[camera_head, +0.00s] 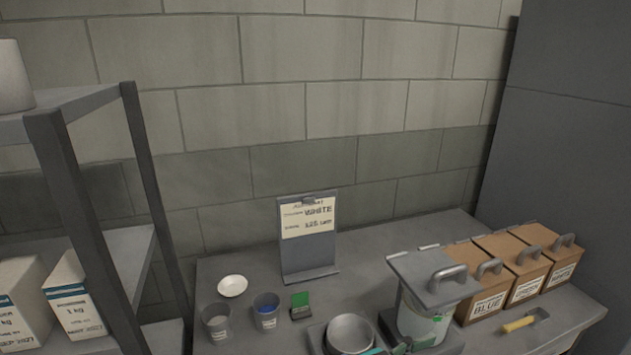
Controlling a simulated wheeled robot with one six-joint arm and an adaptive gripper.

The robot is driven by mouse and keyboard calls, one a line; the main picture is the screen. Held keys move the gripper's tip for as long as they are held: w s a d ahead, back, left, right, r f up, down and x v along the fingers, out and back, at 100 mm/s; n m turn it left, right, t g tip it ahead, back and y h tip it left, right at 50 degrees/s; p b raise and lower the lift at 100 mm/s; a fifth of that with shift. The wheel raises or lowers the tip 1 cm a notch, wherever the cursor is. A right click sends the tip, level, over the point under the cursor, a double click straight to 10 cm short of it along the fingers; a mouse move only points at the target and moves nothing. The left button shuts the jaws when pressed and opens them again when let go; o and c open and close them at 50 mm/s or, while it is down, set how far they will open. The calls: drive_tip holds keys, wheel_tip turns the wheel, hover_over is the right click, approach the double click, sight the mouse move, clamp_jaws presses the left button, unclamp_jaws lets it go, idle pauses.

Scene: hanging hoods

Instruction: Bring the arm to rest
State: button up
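Neither my arm nor my gripper shows in the head view, so I cannot see how the arm is held or whether the gripper is empty. The view covers a grey worktop (372,258) against a block wall. A grey stand (307,262) on it holds a card (307,219) with the word WHITE.
A lidded clear container (421,322) stands right of a metal bowl (350,334). Brown lidded boxes (524,284) line the right, with a yellow-handled scoop (520,323) in front. Two cups (266,318) and a white dish (232,286) are left. A shelf rack (98,232) stands far left.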

drive_tip(key=d+f+n+t+y, duration=0.4)
drive_tip(key=f+n+t+y, duration=0.15)
drive_tip(key=f+n, duration=0.6)
drive_tip(key=s+f+n+t+y, duration=0.1)
drive_tip(key=s+f+n+y, duration=0.1)
drive_tip(key=s+f+y, duration=0.3)
drive_tip(key=s+f+n+t+y, duration=0.1)
drive_tip(key=s+f+n, duration=0.15)
drive_tip(key=f, duration=0.45)
drive_tip(key=s+a+f+n+y, duration=0.1)
drive_tip(key=s+a+f+y, duration=0.1)
drive_tip(key=s, duration=0.4)
drive_tip(key=s+a+f+y, duration=0.1)
drive_tip(key=s+y, duration=0.2)
drive_tip(key=s, duration=0.4)
drive_tip(key=s+r+m+t, duration=0.1)
drive_tip(key=s+r+m, duration=0.1)
drive_tip(key=s+r, duration=0.6)
drive_tip(key=v, duration=0.4)
drive_tip(key=shift+s+a+f, duration=0.25)
drive_tip(key=shift+s+f, duration=0.1)
drive_tip(key=shift+s, duration=0.05)
drive_tip(key=shift+t+y, duration=0.25)
